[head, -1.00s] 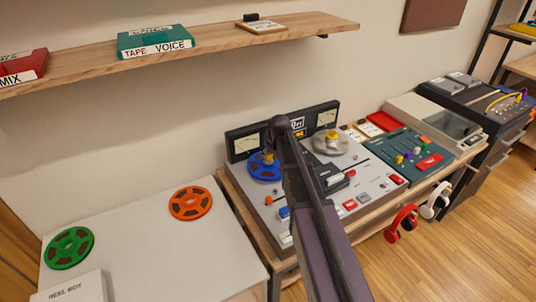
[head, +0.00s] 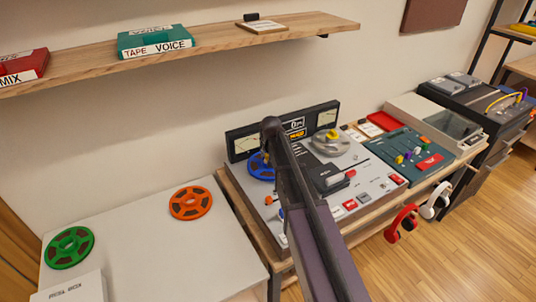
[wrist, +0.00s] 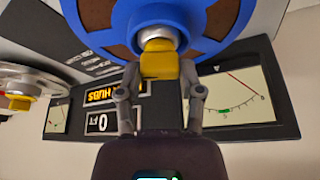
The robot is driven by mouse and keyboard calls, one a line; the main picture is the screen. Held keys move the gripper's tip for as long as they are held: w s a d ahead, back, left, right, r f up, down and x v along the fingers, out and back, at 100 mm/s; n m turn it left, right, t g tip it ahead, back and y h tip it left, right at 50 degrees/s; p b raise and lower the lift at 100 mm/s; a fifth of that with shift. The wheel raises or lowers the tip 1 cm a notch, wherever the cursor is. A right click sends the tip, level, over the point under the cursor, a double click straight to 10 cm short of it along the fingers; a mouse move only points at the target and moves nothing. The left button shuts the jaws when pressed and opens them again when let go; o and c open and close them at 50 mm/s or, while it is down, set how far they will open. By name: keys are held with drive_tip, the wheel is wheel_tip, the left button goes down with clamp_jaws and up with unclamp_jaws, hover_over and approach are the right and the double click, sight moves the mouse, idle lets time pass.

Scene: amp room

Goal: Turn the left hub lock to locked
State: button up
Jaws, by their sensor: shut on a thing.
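The left hub lock (wrist: 160,62) is a yellow knob on a silver post at the centre of the blue reel (wrist: 225,22). My gripper (wrist: 160,78) has its two grey fingers on either side of the knob, shut on it. In the head view the blue reel (head: 258,168) sits at the left of the tape deck (head: 385,182); my arm hides the knob and fingertips there. Whether the lock is locked cannot be told. The right hub lock (head: 331,134), also yellow, sits on a silver hub.
The deck's upright panel has meters and a display with yellow "HUBS" lettering (wrist: 101,93). A mixer (head: 410,155) stands right of the deck. A wooden shelf (head: 220,38) runs above. Orange (head: 190,202) and green (head: 70,247) reels lie on the left table.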

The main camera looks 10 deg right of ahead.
drive_tip(key=m+h, duration=0.1)
drive_tip(key=m, duration=0.2)
drive_tip(key=m+g+h, duration=0.1)
drive_tip(key=m, duration=0.3)
drive_tip(key=shift+a, duration=0.1)
drive_tip(key=m+g+h, duration=0.1)
drive_tip(key=m, duration=0.2)
drive_tip(key=shift+w+m+h, duration=0.1)
drive_tip(key=shift+m+h, duration=0.2)
drive_tip(key=shift+m+g, duration=0.6)
drive_tip(key=shift+m, duration=0.7)
drive_tip(key=o, duration=1.1)
drive_tip(key=shift+o, duration=0.2)
drive_tip(key=shift+r, duration=0.1)
